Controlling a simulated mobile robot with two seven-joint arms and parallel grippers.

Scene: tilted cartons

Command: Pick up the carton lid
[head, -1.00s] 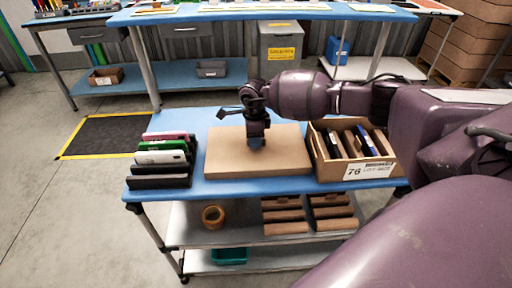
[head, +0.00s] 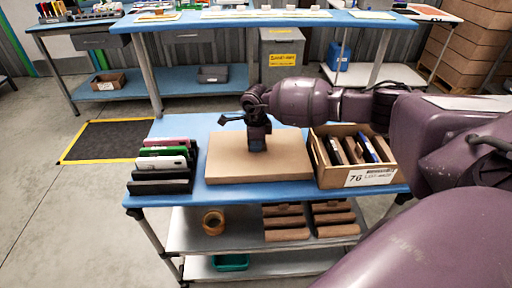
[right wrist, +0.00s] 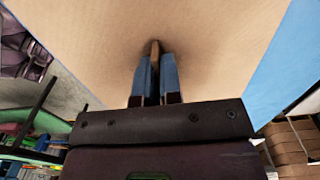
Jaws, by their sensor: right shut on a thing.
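The carton lid (head: 285,158) is a flat brown cardboard slab in the middle of the blue cart top in the head view. It also fills much of the right wrist view (right wrist: 220,55). My right gripper (head: 257,146) points down over the lid's middle. In the right wrist view its two blue fingers (right wrist: 155,76) are shut on a small brown upright tab (right wrist: 155,54) on the lid. The lid looks level, and I see no clear gap under it. My left gripper is not in view.
An open carton (head: 326,172) marked 76, holding several upright items, stands close to the lid's right. A black rack (head: 160,187) with several flat devices stands at the left. Blue cart top (head: 200,130) is clear behind the lid.

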